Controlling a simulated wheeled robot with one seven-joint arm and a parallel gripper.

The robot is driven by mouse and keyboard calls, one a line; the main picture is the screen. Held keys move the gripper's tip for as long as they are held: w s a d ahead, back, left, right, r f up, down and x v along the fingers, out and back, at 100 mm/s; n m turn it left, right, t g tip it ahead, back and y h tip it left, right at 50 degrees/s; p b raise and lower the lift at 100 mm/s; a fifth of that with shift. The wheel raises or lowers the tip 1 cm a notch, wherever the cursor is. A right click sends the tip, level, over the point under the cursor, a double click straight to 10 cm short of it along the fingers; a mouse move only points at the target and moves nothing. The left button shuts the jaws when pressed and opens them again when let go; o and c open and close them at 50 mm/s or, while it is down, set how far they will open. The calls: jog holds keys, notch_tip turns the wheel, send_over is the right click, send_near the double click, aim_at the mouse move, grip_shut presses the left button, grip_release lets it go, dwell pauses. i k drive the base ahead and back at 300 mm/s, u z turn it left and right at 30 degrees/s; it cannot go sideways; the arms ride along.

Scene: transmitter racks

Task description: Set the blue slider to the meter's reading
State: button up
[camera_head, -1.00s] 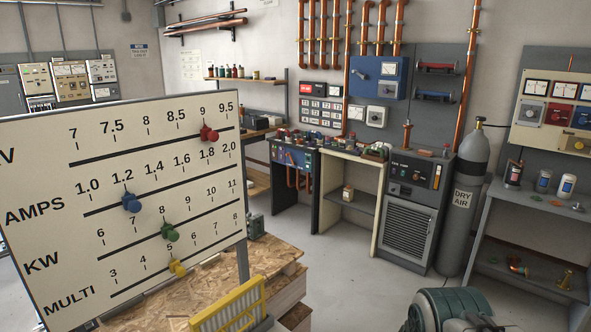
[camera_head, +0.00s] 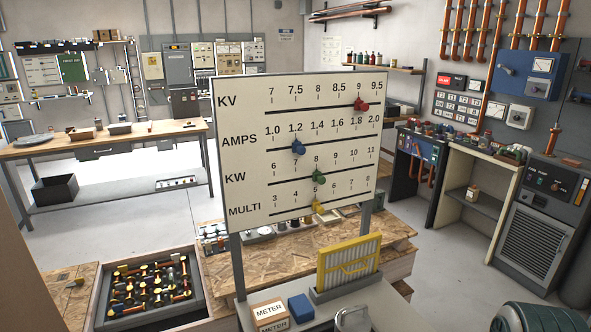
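The white board (camera_head: 228,125) stands upright in the middle of the head view with rows KV, AMPS, KW and MULTI. The blue slider (camera_head: 298,147) sits on the AMPS row at about 1.2. The red slider (camera_head: 361,104) is on the KV row near 9, the green slider (camera_head: 319,177) on the KW row near 8, and the yellow slider (camera_head: 317,207) on the MULTI row near 5. I cannot make out any meter's reading. My gripper is not in view.
A yellow-framed rack (camera_head: 348,262) stands on a grey surface in front of the board. A crate of fittings (camera_head: 97,300) sits at lower left, and a long workbench (camera_head: 30,150) behind it. A grey cabinet (camera_head: 527,240) is at right. Floor shows between the benches.

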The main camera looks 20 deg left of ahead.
aim_at(297, 148)
jog(key=u, duration=1.85)
jog(key=k, duration=0.65)
jog(key=z, duration=0.9)
jog(key=i, duration=1)
jog(key=u, duration=0.05)
